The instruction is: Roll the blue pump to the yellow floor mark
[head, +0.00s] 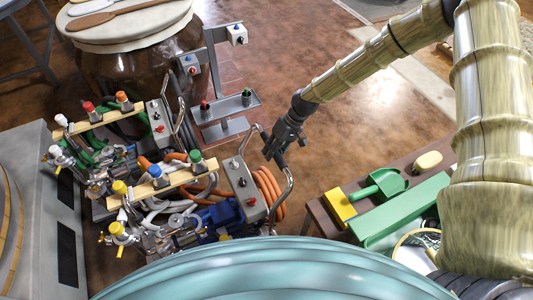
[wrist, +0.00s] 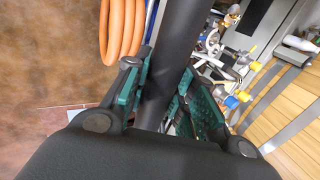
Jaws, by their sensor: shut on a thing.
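The blue pump (head: 222,214) is the nearer of two wheeled pump carts at the lower left in the head view. It has a blue motor, metal pipework, yellow and green knobs, a grey control box (head: 243,188) and a coiled orange hose (head: 268,190). My gripper (head: 278,150) is at the top of its bent metal push handle (head: 289,184). In the wrist view my gripper (wrist: 160,85) is shut on the handle's dark bar (wrist: 183,45), which runs between the green finger pads. I cannot make out a yellow floor mark in either view.
A second pump cart (head: 90,120) with a green hose stands close beside it. Behind are a large brown jar (head: 130,70) and a grey stand (head: 225,107). A bench (head: 325,220) with a green scoop (head: 382,185) is at the right. Brown floor (head: 330,120) beyond the gripper is open.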

